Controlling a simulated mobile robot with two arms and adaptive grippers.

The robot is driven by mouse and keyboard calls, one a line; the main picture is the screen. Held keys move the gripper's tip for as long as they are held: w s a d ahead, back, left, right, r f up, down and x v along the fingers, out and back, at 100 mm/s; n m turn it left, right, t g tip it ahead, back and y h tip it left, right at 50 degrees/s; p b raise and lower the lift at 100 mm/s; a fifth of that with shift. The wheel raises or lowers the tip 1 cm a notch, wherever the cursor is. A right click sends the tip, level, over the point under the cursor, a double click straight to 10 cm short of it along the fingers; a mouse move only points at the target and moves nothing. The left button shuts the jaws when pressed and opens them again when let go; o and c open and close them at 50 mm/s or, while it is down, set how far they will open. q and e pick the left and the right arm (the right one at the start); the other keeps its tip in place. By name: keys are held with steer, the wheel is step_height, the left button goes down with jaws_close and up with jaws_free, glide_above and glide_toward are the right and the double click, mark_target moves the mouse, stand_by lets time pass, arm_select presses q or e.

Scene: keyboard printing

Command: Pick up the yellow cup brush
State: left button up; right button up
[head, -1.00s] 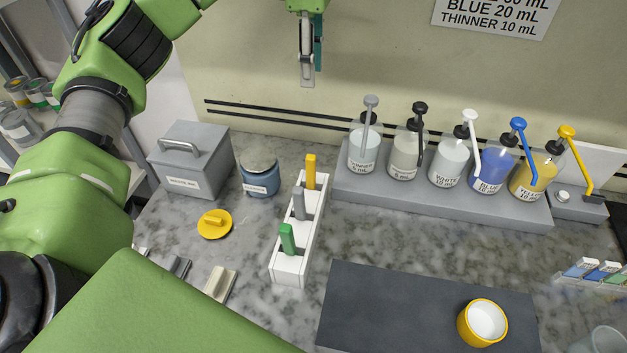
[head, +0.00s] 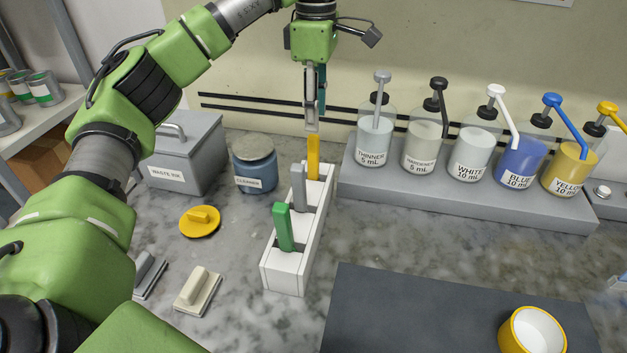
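The yellow cup brush shows as an upright yellow handle (head: 313,158) in the far slot of a white rack (head: 285,280); its lower end is hidden in the rack. A grey handle (head: 298,187) and a green handle (head: 283,228) stand in the nearer slots. My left gripper (head: 316,116) points straight down just above the yellow handle. One finger largely covers the other, so I cannot tell how far apart they are or whether they touch the handle. My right gripper is not in view.
A row of pump bottles stands on a grey stand (head: 440,190) to the right. A blue cleaner jar (head: 255,166) and a grey waste ink box (head: 183,158) stand left of the rack. A yellow lid (head: 200,230) lies nearer. A yellow cup (head: 509,334) is on a dark mat (head: 420,310).

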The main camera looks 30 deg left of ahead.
mark_target(314, 161)
arm_select(q)
step_height(314, 161, down, 8)
steer(key=shift+a+r, duration=0.1)
steer(key=shift+r, duration=0.05)
steer(key=f+p, duration=0.1)
steer(key=f, duration=0.1)
steer(key=f+p, duration=0.1)
steer(key=f, duration=0.2)
steer(key=shift+w+a+f, duration=0.1)
steer(key=shift+a+f, duration=0.05)
steer(key=shift+a, duration=0.05)
jaws_close()
